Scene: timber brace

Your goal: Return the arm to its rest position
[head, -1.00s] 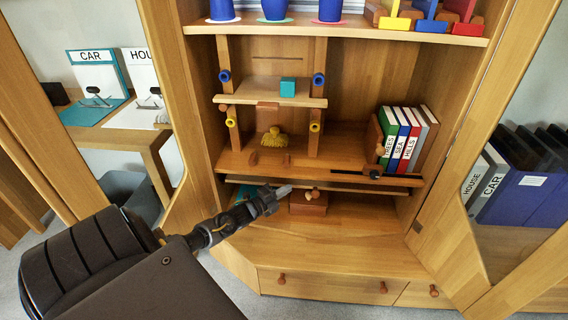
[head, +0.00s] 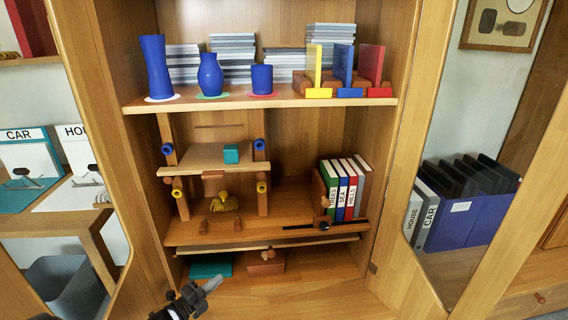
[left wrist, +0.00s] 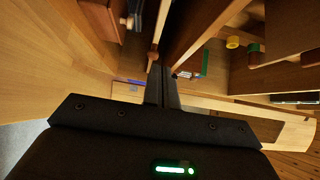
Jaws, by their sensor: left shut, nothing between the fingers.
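My left gripper (head: 205,290) shows at the bottom left of the head view, in front of the cabinet's lowest level. Its fingers are closed together and hold nothing. In the left wrist view the shut fingers (left wrist: 162,86) point into the cabinet between wooden boards. They look apart from the teal item (head: 211,265) and the wooden box with a knob (head: 266,262) under the lower shelf. My right gripper is not in view.
The lower shelf (head: 290,230) holds labelled books (head: 347,188) and a yellow heap (head: 223,202). A small shelf (head: 200,165) carries a teal block (head: 231,153). Blue vases (head: 210,75) stand on the upper shelf. Open glazed doors flank the cabinet, and a grey bin (head: 70,283) stands at left.

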